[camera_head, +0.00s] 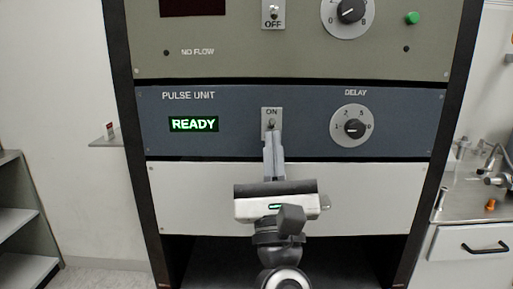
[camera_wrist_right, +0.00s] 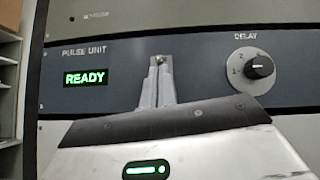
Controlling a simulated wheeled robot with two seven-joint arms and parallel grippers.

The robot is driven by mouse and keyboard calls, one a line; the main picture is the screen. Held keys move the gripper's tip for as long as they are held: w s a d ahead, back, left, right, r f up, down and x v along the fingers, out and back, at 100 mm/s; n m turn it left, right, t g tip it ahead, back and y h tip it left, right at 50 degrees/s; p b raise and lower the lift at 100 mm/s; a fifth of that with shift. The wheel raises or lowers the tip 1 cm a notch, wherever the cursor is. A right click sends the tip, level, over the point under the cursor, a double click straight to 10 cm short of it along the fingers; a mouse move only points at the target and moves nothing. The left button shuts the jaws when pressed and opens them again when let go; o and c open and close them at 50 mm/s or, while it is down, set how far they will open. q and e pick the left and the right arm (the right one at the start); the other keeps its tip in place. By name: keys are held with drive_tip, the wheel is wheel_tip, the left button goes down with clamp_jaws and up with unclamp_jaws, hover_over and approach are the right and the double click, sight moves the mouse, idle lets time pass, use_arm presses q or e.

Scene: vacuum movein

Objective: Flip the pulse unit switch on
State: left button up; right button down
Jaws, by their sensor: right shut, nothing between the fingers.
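The blue-grey pulse unit panel (camera_head: 290,95) fills the middle of the rack in the head view. Its switch (camera_head: 271,117) sits on a small light plate marked ON at the top; the lower plate is hidden by my fingers. My right gripper (camera_head: 272,137) is shut and empty, with its fingertips at the switch from below. In the right wrist view the shut fingertips (camera_wrist_right: 158,66) overlap the switch, so I cannot tell its lever position or whether they touch. The display (camera_head: 194,124) reads READY in green. My left gripper is not in view.
A DELAY knob (camera_head: 354,127) sits right of the switch. The upper panel (camera_head: 225,54) holds another switch (camera_head: 273,12) marked OFF, a knob (camera_head: 350,11) and a green button (camera_head: 412,18). A cluttered counter (camera_head: 475,208) stands at right, shelves (camera_head: 22,220) at left.

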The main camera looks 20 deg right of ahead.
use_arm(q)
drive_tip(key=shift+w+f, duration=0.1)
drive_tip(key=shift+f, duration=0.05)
use_arm(e)
drive_tip(key=shift+d+f, duration=0.15)
use_arm(q)
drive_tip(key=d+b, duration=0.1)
drive_tip(key=b, duration=0.3)
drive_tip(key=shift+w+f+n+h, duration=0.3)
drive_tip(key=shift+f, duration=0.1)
use_arm(e)
drive_tip(key=v, duration=0.7)
drive_tip(key=shift+s, duration=0.2)
drive_tip(key=shift+f, duration=0.15)
